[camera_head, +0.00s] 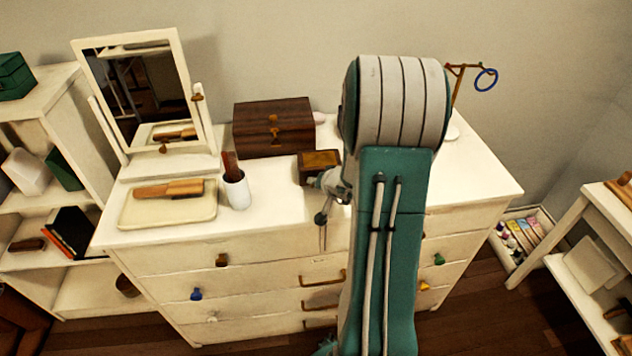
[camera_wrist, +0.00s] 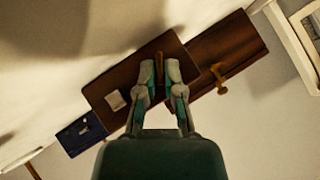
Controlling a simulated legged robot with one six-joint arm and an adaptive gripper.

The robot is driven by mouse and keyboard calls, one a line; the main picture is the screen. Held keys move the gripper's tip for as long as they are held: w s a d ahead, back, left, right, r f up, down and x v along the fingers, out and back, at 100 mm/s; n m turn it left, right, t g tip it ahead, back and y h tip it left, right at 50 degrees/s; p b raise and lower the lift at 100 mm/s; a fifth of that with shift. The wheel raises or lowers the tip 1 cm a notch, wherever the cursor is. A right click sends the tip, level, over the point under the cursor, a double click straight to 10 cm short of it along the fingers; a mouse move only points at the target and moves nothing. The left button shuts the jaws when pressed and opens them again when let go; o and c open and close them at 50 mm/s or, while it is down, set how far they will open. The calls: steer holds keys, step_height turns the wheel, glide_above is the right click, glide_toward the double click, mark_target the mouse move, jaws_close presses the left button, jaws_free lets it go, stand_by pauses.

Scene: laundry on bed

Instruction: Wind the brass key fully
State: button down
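A small dark wooden box (camera_head: 319,166) sits on the dresser top, left of my arm in the head view. In the wrist view the same box (camera_wrist: 112,84) lies under my fingers. A narrow brass-brown piece, which looks like the brass key (camera_wrist: 159,64), stands between my fingertips. My gripper (camera_wrist: 159,72) has its fingers drawn in close on both sides of it, with little or no gap. In the head view my gripper (camera_head: 328,186) is at the front right of the box, partly hidden by my arm, and the key cannot be made out.
A larger wooden chest (camera_head: 273,126) with a brass latch stands close behind. A white cup (camera_head: 236,190) with a brush, a tray (camera_head: 140,212) with a wooden brush, and a framed mirror (camera_head: 140,90) are to the left. A stand with a blue ring (camera_head: 486,80) is behind right.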

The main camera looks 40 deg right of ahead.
steer(key=shift+a, duration=0.2)
steer(key=shift+d+f, duration=0.1)
steer(key=shift+d, duration=0.2)
steer(key=shift+s+f+m+y, duration=0.1)
steer(key=shift+m+y, duration=0.2)
steer(key=shift+s+f+m+t+y, duration=0.15)
steer(key=shift+m+t+y, duration=0.5)
steer(key=shift+t, duration=0.35)
steer(key=m+t+y, duration=0.2)
steer(key=m+t, duration=0.1)
steer(key=shift+d+f, duration=0.1)
steer(key=shift+f, duration=0.1)
steer(key=shift+y, duration=0.25)
steer(key=c, duration=0.8)
jaws_free()
